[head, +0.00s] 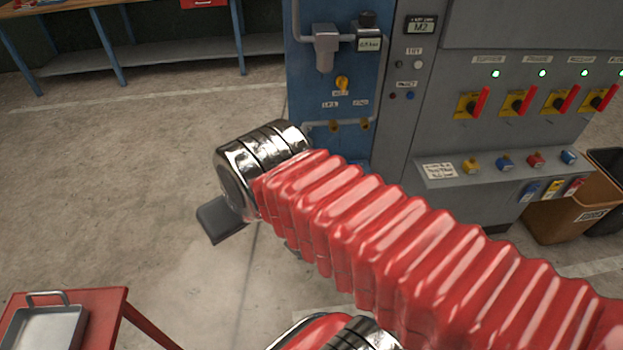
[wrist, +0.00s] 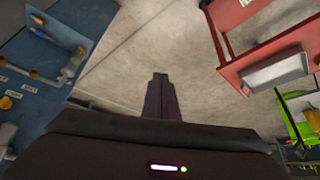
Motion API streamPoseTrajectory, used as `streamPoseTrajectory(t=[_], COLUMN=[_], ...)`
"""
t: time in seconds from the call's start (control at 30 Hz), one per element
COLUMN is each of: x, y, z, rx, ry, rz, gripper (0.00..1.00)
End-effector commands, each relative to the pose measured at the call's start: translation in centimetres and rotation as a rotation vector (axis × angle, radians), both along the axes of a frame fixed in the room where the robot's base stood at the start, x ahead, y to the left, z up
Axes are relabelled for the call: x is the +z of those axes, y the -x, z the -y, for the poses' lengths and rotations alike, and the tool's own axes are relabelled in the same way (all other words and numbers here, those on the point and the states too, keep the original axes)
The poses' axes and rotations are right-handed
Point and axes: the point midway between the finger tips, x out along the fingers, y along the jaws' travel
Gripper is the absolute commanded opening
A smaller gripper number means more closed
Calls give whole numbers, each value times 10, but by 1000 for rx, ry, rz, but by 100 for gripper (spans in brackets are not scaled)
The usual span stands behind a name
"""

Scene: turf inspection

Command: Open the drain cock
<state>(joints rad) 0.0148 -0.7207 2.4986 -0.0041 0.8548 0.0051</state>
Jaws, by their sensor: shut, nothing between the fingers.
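The blue panel (head: 305,88) stands at the top centre of the head view. It carries a grey pipe unit (head: 325,46), a yellow knob (head: 342,83) and two small brass fittings (head: 334,126) (head: 364,124) above my arm. I cannot tell which fitting is the drain cock; labels are too small to read. In the wrist view the panel (wrist: 40,55) is at the left, tilted, with yellow parts on it. My gripper (wrist: 160,76) is shut and empty, its fingers over bare floor, apart from the panel.
A grey cabinet (head: 440,130) with red-handled switches stands right of the panel. A brown bin (head: 560,215) is at the far right. A red table (head: 100,305) with a metal tray (head: 45,328) is lower left. A workbench (head: 170,52) is behind. The floor between is clear.

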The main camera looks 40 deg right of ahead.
Motion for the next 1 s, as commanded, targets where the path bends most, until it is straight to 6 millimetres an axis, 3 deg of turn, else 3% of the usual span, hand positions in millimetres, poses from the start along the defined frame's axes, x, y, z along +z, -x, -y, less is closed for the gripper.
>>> streamPoseTrajectory(t=[0.5,0.7,1.0], x=[-46,-69,-109], y=[-111,-145,-181], z=[77,114,169], rx=[-180,-246,-331], ry=[25,34,41], rz=[171,249,364], gripper=[0,0,0])
